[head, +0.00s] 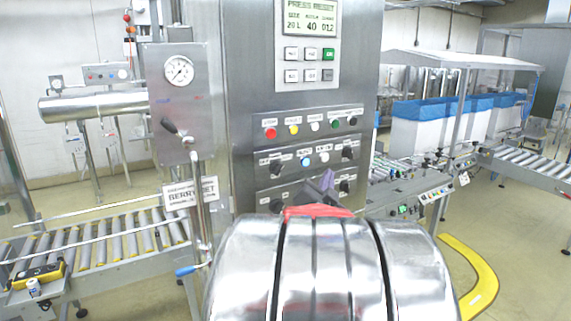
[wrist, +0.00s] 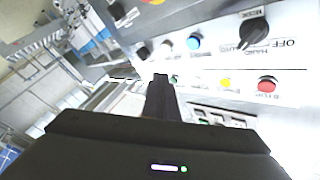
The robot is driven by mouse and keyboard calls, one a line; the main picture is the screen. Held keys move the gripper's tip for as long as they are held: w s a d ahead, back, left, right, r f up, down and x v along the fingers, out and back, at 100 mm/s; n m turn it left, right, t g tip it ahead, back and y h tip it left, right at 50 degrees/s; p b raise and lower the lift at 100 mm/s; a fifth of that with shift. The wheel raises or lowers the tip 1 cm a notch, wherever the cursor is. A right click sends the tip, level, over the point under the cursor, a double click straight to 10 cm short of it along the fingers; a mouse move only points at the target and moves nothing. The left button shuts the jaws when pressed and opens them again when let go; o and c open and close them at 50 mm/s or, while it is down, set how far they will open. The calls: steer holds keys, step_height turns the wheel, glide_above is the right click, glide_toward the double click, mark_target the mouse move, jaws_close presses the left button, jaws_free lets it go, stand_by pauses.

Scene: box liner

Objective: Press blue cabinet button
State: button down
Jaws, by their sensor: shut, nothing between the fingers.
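The blue button (head: 305,161) is in the second row of controls on the steel cabinet's front panel, between a black knob at left and a white button at right. It also shows in the wrist view (wrist: 193,43), above and right of my fingertips. My gripper (head: 327,178) shows in the head view as a dark shape in front of the panel's lower right part, below and right of the blue button. In the wrist view my gripper (wrist: 161,77) has its dark fingers together, with nothing between them. I see no contact with the blue button.
Red (head: 270,133), yellow (head: 294,129) and green (head: 335,124) buttons sit in the row above. Black knobs (head: 348,153) stick out from the panel. A display (head: 310,18) is higher up. A valve panel and roller conveyor (head: 110,240) stand at left; lined boxes (head: 420,135) stand at right.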

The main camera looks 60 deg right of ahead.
mark_target(305, 162)
steer(key=w+d, duration=0.1)
steer(key=w, duration=0.1)
steer(key=w+d, duration=0.1)
steer(key=w, duration=0.1)
steer(key=w+d, duration=0.1)
steer(key=w, duration=0.2)
steer(key=shift+d, duration=0.25)
stand_by(2.0)
steer(key=shift+w+d, duration=0.2)
steer(key=shift+w, duration=0.05)
steer(key=shift+w+d, duration=0.15)
steer(key=shift+w, duration=0.2)
stand_by(0.9)
steer(key=shift+s, duration=0.15)
steer(key=shift+s+a, duration=0.35)
steer(key=shift+s, duration=0.2)
stand_by(0.3)
